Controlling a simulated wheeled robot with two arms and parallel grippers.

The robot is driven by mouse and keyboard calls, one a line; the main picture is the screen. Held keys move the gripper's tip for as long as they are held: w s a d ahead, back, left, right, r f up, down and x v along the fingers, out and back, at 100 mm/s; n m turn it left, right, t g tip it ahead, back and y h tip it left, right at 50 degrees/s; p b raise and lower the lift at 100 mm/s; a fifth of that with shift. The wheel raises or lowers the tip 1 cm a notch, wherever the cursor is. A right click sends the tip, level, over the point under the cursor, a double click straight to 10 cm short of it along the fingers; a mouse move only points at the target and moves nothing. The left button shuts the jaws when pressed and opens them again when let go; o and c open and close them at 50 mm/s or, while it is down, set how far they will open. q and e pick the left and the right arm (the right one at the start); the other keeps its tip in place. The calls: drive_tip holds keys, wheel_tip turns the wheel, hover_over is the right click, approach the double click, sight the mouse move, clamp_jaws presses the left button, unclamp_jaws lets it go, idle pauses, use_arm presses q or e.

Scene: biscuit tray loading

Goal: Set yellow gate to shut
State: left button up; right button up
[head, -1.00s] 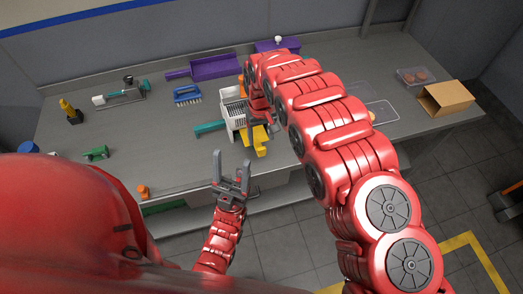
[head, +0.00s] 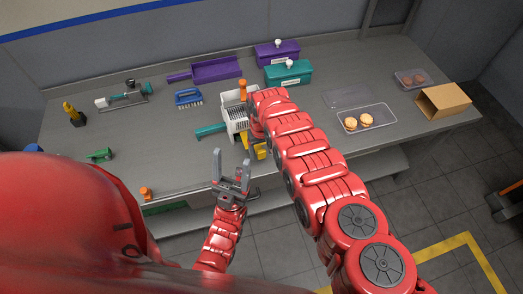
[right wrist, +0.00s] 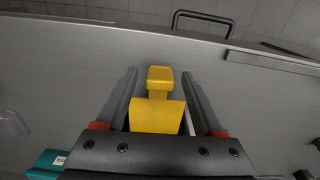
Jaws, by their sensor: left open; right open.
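The yellow gate (head: 260,151) is at the front of a white slotted basket-like unit (head: 234,107) on the bench; my right arm partly covers it in the head view. In the right wrist view the yellow gate (right wrist: 158,112) shows as a wide plate with a narrower block at its far end. My right gripper (right wrist: 158,78) is open, with one finger on either side of the gate and gaps visible. In the head view its jaws are mostly hidden by my arm. My left gripper (head: 232,162) is open and empty in front of the bench.
A teal handle (head: 210,130) sticks out left of the unit, and an orange knob (head: 243,87) stands behind it. A teal box (head: 288,72), a purple box (head: 277,52) and a clear tray with two biscuits (head: 367,119) lie behind and right.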

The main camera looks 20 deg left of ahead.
clamp_jaws()
idle(1.4)
